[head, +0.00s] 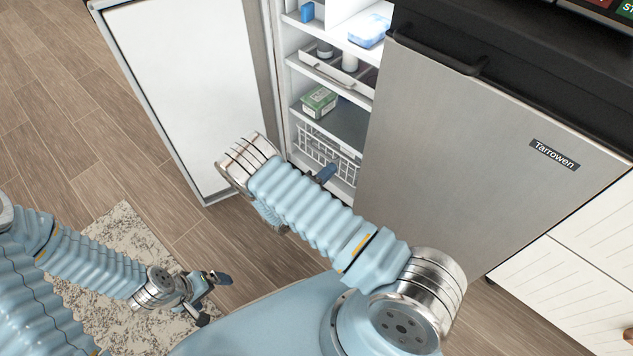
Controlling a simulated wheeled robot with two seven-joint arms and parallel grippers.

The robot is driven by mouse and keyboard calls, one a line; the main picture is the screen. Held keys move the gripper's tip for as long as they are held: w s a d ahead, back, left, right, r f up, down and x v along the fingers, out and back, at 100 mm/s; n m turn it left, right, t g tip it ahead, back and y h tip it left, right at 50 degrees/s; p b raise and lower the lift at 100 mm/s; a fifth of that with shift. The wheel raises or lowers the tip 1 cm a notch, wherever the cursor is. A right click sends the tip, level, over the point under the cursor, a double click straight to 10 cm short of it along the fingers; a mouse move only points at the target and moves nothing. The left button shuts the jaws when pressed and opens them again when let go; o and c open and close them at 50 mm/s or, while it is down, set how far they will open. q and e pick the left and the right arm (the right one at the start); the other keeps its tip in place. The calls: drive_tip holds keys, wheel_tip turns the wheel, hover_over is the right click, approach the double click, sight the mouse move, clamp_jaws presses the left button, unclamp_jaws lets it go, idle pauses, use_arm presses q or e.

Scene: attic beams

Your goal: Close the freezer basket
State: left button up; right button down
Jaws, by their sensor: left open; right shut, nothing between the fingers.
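The freezer basket (312,143), a white wire basket, is low in the open left compartment of the fridge-freezer. My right arm crosses in front and hides part of it. My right gripper (325,173) shows only as dark fingertips past the arm, shut and empty, at the basket's lower front. I cannot tell whether they touch it or how far out the basket stands. My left gripper (212,297) is open and empty, low over the floor at the lower left, well away from the basket.
The white-lined left door (180,90) stands open. The steel right door (490,160) is shut. Above the basket, shelves hold a green box (319,101), a drawer (335,75) with jars and a blue-lidded container (369,31). A rug (125,240) lies on the wooden floor.

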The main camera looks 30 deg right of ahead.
sight(343, 157)
drive_tip(key=shift+x, duration=1.95)
drive_tip(key=b+x, duration=0.1)
drive_tip(key=x, duration=0.2)
drive_tip(key=shift+w+d, duration=0.15)
drive_tip(key=shift+d, duration=0.1)
drive_tip(key=shift+w+d+r, duration=0.1)
drive_tip(key=shift+d, duration=0.05)
drive_tip(key=v, duration=1.4)
drive_tip(key=shift+s+a, duration=0.2)
drive_tip(key=shift+a, duration=0.15)
